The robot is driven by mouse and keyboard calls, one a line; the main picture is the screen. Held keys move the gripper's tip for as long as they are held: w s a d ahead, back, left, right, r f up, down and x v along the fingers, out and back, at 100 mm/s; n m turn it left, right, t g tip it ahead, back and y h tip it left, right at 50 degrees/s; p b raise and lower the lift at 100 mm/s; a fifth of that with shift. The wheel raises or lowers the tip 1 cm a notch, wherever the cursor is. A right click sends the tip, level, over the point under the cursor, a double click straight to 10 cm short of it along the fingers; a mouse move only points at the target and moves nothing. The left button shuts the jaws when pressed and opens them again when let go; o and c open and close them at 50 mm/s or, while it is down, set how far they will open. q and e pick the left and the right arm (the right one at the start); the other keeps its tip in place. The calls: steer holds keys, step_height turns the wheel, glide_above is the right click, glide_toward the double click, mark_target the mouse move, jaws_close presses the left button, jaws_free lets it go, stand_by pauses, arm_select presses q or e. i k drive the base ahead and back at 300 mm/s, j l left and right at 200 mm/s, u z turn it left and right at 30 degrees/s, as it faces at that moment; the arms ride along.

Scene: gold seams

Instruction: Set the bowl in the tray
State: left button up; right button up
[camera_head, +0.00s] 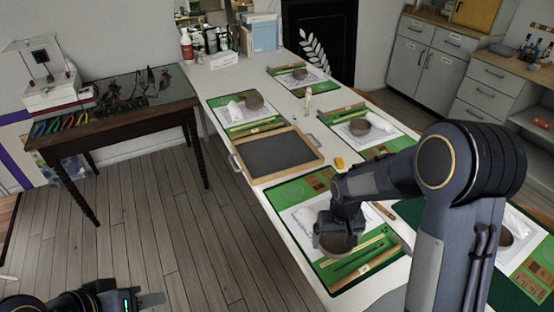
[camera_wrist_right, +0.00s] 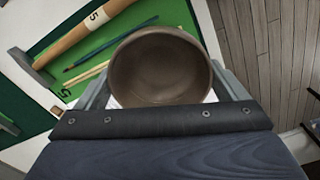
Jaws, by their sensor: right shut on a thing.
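A brown bowl (camera_head: 338,243) is between the fingers of my right gripper (camera_head: 336,230), over the near place setting on the long white table. In the right wrist view the bowl (camera_wrist_right: 160,68) shows its round open top, with a finger on each side of it. I cannot tell whether its base touches the mat. The wooden tray (camera_head: 280,152) has a dark, empty floor and a handle at each end. It lies further up the table, to the left of the bowl. My left gripper (camera_head: 150,299) is low at the left, away from the table; its opening is unclear.
Green mats with paper, tools and other bowls (camera_head: 254,101) lie along the table. A yellow block (camera_head: 339,163) lies just right of the tray. Bottles and boxes (camera_head: 262,34) stand at the far end. A dark side table (camera_head: 120,105) stands at the left.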

mark_target(276, 154)
steer(key=i+j, duration=0.35)
steer(key=i, duration=0.2)
steer(key=i+j, duration=0.3)
steer(key=i, duration=0.2)
steer(key=i+j, duration=0.35)
steer(key=i, duration=0.2)
